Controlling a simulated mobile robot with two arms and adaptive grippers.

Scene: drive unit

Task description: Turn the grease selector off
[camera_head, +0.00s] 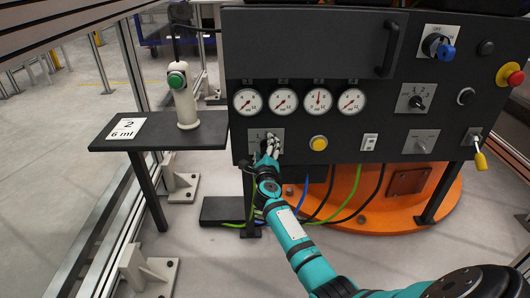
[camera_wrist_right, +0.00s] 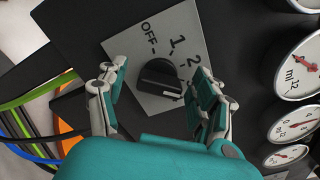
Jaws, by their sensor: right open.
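The grease selector is a black knob (camera_wrist_right: 158,80) on a light grey plate (camera_wrist_right: 120,48) marked OFF, 1 and 2 in the right wrist view. Which mark the knob points to is hard to tell. In the head view its plate (camera_head: 257,133) sits low on the left of the dark panel, partly covered by my right gripper (camera_head: 270,146). My right gripper is open in front of the plate. In the wrist view its fingers (camera_wrist_right: 158,92) are spread on either side of the knob, with visible gaps. My left gripper is out of view.
A row of round gauges (camera_head: 283,102) sits above the selector plate. A yellow button (camera_head: 318,143) and a white switch (camera_head: 369,142) are to its right. Cables hang below the panel.

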